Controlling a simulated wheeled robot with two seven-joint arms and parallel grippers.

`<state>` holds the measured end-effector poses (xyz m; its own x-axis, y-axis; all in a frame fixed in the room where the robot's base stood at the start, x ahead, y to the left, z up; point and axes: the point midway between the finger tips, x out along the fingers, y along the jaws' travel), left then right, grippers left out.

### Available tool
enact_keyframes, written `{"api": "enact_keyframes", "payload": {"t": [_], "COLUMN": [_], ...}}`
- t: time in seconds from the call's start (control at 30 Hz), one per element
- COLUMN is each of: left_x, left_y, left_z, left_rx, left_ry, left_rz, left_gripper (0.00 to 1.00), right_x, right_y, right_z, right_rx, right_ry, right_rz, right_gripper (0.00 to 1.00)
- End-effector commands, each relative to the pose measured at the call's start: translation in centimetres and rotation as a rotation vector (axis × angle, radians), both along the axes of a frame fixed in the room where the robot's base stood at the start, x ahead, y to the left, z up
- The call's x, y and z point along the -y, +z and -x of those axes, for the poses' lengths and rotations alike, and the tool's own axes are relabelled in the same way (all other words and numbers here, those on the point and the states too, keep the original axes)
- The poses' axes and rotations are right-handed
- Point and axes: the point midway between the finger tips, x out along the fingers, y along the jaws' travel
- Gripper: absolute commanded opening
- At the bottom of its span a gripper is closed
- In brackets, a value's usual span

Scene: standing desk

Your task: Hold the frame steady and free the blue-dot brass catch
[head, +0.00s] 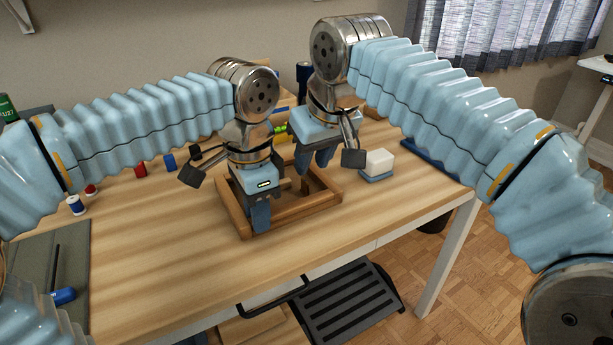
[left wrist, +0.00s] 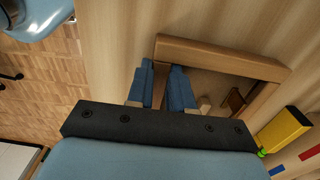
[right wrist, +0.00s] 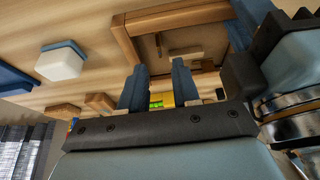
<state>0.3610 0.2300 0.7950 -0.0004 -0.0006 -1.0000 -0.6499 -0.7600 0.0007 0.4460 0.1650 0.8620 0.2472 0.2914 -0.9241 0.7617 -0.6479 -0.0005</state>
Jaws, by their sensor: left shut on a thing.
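The wooden frame (head: 308,207) lies on the desk in the head view. It also shows in the left wrist view (left wrist: 220,57) and the right wrist view (right wrist: 185,13). Small brown pieces inside the frame show in the left wrist view, but I cannot make out a blue dot or a brass catch.
A white block with a blue base (head: 378,163) sits right of the frame. A yellow-green object (head: 281,131) lies behind it. Spools (head: 75,205) and a grey mat (head: 50,265) are at the left. The desk in front of the frame is clear.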

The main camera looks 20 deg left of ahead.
Motion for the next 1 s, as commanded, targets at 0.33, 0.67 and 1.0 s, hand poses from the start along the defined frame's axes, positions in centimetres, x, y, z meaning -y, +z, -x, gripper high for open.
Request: {"api": "enact_keyframes", "payload": {"t": [0.33,0.67,1.0], "left_x": [0.0,0.0,0.0], "left_y": [0.0,0.0,0.0], "left_z": [0.0,0.0,0.0], "left_rx": [0.001,0.001,0.001], "left_ry": [0.001,0.001,0.001], "left_rz": [-0.001,-0.001,-0.001], "left_gripper": [0.00,0.00,0.00], "right_x": [-1.6,-1.8,-1.8], "right_y": [-5.2,-5.7,-5.7], "right_z": [-1.4,-1.6,-1.6], "right_rx": [0.000,0.001,0.001], "right_ry": [-0.001,-0.001,-0.001], "right_rz": [0.001,0.000,0.000], "right_gripper": [0.31,0.31,0.00]}}
